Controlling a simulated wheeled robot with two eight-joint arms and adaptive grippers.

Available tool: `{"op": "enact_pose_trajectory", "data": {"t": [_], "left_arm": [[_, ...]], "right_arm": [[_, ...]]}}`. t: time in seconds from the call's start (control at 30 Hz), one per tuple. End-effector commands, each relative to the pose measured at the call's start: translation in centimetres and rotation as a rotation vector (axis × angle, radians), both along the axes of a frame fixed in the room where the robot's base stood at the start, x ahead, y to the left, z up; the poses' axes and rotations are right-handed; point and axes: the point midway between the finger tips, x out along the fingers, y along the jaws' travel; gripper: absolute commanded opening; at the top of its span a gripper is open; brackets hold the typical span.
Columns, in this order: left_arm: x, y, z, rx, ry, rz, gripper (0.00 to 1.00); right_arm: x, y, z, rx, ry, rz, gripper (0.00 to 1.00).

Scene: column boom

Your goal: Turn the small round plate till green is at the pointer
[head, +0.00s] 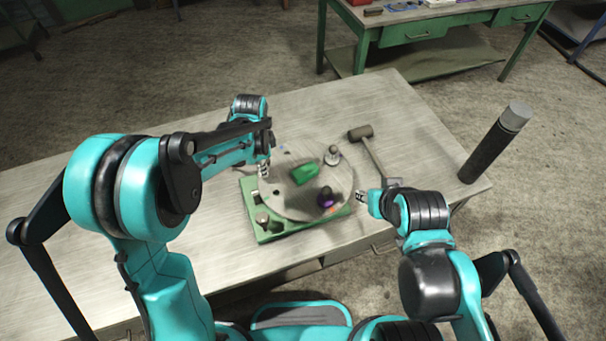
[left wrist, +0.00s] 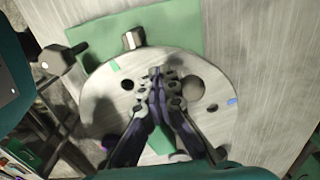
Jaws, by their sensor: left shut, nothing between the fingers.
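The small round plate (head: 300,202) lies on a green base (head: 275,236) on the table. In the left wrist view the plate (left wrist: 100,100) has a green mark (left wrist: 115,66) at its rim, a little to the left of the pointer block (left wrist: 132,40) with its white stripe. A blue mark (left wrist: 232,101) is at the right rim. My left gripper (head: 263,170) is shut and empty over the plate. My right gripper (head: 362,197) is beside the plate's right edge; its fingers are too small to read.
A hammer (head: 372,152) lies on the table behind and right of the plate. A dark cylinder (head: 490,150) with a grey top stands at the table's right end. A green workbench (head: 410,33) is farther back. The table's left part is clear.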

Motion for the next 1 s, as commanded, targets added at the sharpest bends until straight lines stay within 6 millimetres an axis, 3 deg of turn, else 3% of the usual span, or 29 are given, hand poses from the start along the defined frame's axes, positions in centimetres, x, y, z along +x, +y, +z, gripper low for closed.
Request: {"op": "enact_pose_trajectory", "data": {"t": [0.53,1.0], "left_arm": [[1.7,0.0,0.0,0.0,0.0,0.0,0.0],[2.0,0.0,0.0,0.0,0.0,0.0,0.0]], "right_arm": [[0.0,0.0,-0.2,0.0,0.0,0.0,0.4],[0.0,0.0,-0.3,0.0,0.0,0.0,0.4]]}}
